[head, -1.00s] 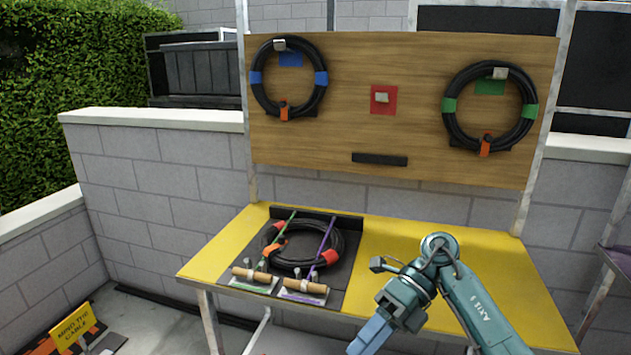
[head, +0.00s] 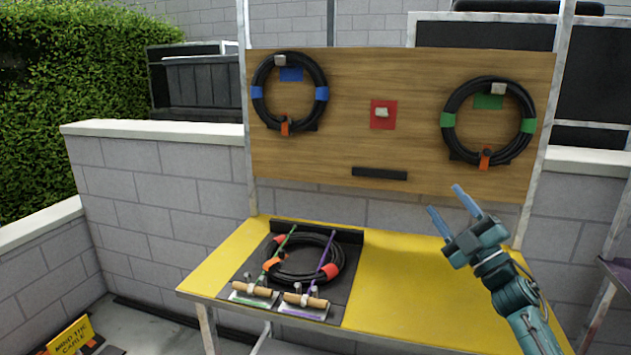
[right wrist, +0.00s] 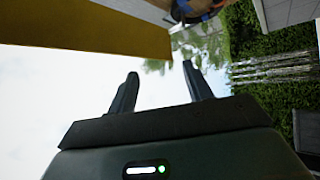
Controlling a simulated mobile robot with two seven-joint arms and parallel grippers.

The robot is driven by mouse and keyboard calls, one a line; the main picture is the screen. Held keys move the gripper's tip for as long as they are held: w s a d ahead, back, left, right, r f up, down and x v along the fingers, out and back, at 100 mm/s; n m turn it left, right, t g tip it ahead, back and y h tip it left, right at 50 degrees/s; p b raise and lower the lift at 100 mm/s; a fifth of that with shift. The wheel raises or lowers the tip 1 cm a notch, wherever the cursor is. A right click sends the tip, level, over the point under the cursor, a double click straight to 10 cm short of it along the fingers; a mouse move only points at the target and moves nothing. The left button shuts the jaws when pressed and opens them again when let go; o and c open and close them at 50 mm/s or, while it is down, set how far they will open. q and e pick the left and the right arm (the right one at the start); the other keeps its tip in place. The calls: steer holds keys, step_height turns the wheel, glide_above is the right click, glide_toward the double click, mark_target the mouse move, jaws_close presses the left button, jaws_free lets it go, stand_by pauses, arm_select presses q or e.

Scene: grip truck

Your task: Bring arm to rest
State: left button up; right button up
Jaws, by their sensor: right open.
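My right gripper (head: 449,211) is raised in front of the right part of the yellow table in the head view, fingers pointing up and left. Its two blue fingers are apart with nothing between them. In the right wrist view the fingers (right wrist: 160,86) also stand apart and empty, against bright sky. My right arm (head: 515,290) comes in from the lower right. My left gripper is in neither view.
The yellow table (head: 400,310) holds a dark mat (head: 245,272) with a black, red-taped cable coil (head: 304,279) under green and purple straps. Blue-taped (head: 256,92) and green-taped (head: 528,125) coils hang on the wooden board (head: 370,70). A yellow sign (head: 70,336) stands lower left.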

steer(key=w+d+f+m+g+h, duration=0.2)
steer(key=d+f+m+h, duration=0.35)
steer(key=m+h, duration=0.2)
steer(key=w+d+f+m+g+h, duration=0.35)
steer(key=f+m+h, duration=0.25)
steer(key=m, duration=0.3)
steer(key=s+a+f, duration=0.2)
steer(key=s+f, duration=0.1)
steer(key=f, duration=0.1)
steer(key=s+a+f+y, duration=0.1)
steer(key=s+a+f, duration=0.1)
steer(key=f, duration=0.3)
steer(key=s+a+f+n+g+y, duration=0.1)
steer(key=s+a+f, duration=0.1)
steer(key=s+f, duration=0.2)
steer(key=shift+s+a+f, duration=0.15)
steer(key=shift+s+a, duration=0.25)
steer(key=s+a+f+g+y, duration=0.1)
steer(key=s+a+f, duration=0.3)
steer(key=s, duration=0.6)
steer(key=s+a+f+g+y, duration=0.1)
steer(key=s+a+f, duration=0.3)
steer(key=s, duration=0.6)
steer(key=s+a+f+g+y, duration=0.1)
steer(key=s+a+f, duration=0.4)
steer(key=s, duration=0.5)
steer(key=shift+s+a+g, duration=0.35)
steer(key=shift+a+g, duration=0.1)
steer(key=shift+g, duration=0.3)
steer(key=shift+m+y, duration=0.25)
